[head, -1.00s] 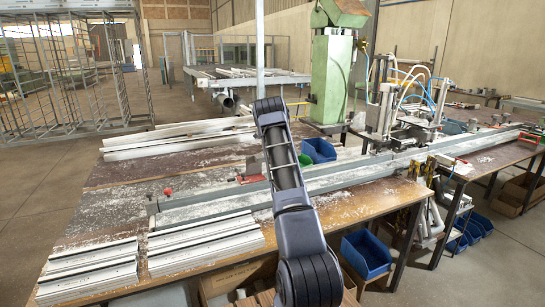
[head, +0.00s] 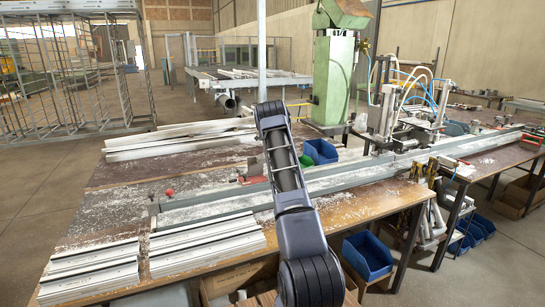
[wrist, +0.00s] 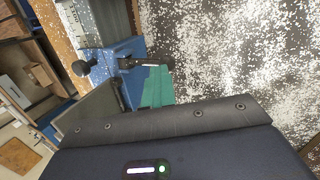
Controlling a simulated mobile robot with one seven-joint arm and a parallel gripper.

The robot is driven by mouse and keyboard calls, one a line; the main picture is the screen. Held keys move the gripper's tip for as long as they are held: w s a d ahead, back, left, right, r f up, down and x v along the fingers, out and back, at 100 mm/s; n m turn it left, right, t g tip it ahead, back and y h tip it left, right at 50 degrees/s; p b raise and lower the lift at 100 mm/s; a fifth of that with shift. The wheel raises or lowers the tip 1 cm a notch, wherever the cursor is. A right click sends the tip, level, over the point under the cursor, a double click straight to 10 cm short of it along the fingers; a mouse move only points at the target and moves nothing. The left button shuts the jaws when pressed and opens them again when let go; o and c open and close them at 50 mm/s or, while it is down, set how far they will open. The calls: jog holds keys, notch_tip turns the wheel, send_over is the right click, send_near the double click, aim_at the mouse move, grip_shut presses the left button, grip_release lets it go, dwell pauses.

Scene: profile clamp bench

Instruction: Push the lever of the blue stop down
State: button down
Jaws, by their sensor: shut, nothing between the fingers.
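The blue stop (wrist: 126,48) shows in the wrist view at upper left, beside a grey metal profile. A black lever with a round knob (wrist: 81,67) lies across it, and a dark arm of it reaches right. In the head view I cannot make out the blue stop; my arm covers part of the bench. My gripper (wrist: 165,135) shows as a dark housing across the bottom of the wrist view, close to the stop. It is shut and empty; its fingertips are not clearly seen, so I cannot tell whether it touches the lever.
A long grey rail (head: 365,173) runs along the bench. White profiles (head: 207,243) lie stacked at the front left. Red clamp parts (head: 252,174) sit at the rail. A green column machine (head: 333,75) stands behind. A blue bin (head: 367,256) sits below the front edge.

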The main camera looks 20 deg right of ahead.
jog(key=w+v, duration=0.2)
jog(key=v, duration=0.7)
jog(key=shift+w, duration=0.15)
dwell(0.5)
